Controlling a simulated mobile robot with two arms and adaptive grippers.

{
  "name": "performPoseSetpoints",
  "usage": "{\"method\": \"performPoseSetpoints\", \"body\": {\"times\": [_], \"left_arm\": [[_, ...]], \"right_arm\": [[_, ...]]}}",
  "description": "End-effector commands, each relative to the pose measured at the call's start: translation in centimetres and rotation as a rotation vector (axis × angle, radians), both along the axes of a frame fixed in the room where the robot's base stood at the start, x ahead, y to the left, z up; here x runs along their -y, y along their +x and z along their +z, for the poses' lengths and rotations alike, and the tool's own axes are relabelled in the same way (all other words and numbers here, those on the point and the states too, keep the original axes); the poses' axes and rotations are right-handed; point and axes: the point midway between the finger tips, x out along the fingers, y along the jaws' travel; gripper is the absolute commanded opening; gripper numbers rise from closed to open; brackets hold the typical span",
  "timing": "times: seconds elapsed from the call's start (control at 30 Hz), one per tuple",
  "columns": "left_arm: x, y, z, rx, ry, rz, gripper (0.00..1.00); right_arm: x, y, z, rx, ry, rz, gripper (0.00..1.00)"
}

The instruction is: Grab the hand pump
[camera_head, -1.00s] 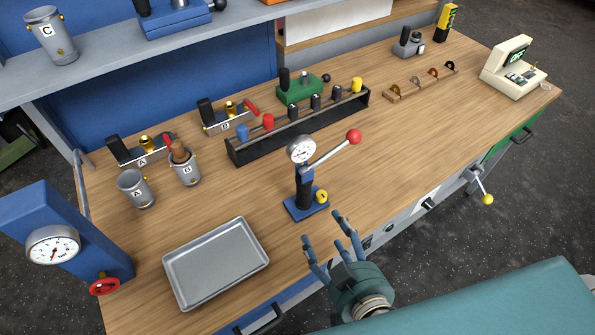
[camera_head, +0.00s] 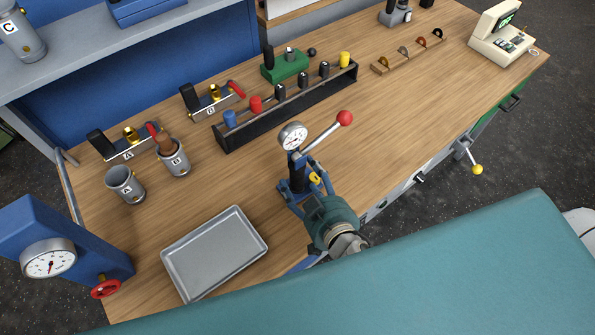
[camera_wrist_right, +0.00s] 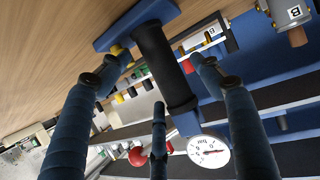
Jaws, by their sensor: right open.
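The hand pump (camera_head: 297,172) stands upright on the wooden workbench, with a blue base, a black column, a round white gauge (camera_head: 292,136) and a lever ending in a red ball (camera_head: 345,118). My right gripper (camera_head: 304,187) is open at the pump's lower part, its fingers on either side of the column. In the right wrist view the black column (camera_wrist_right: 165,68) lies between the spread blue fingers of the gripper (camera_wrist_right: 150,85). I cannot tell whether any finger touches it. My left gripper is not in view.
A metal tray (camera_head: 214,252) lies left of the pump. Behind it stands a black rack (camera_head: 290,108) with coloured knobs. Metal cups A (camera_head: 125,185) and B (camera_head: 175,160) stand at left, near a blue gauge stand (camera_head: 50,240).

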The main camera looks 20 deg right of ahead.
Motion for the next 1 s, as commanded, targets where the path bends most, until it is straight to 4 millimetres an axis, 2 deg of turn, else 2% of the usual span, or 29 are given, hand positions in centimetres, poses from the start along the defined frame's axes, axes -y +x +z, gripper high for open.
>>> {"method": "performPoseSetpoints", "body": {"times": [0.03, 0.17, 0.47, 0.57, 0.8, 1.0], "left_arm": [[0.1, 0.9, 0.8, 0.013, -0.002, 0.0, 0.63], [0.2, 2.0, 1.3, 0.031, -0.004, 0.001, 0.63], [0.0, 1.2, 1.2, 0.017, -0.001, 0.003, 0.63], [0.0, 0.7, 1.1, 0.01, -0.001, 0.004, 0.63], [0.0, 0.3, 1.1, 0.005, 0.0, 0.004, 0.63], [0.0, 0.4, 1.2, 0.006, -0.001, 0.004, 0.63]], "right_arm": [[-0.1, 0.9, 0.2, 0.003, -0.003, 0.002, 0.65], [-0.2, 2.3, -0.7, 0.002, -0.001, 0.002, 0.65], [-0.2, 2.9, -1.2, 0.0, 0.0, 0.001, 0.65], [-0.2, 2.9, -1.2, 0.0, 0.0, 0.001, 0.49], [-0.2, 2.9, -1.1, 0.001, -0.001, 0.0, 0.01], [-0.3, 3.2, -0.5, 0.014, 0.002, 0.003, 0.0]]}}
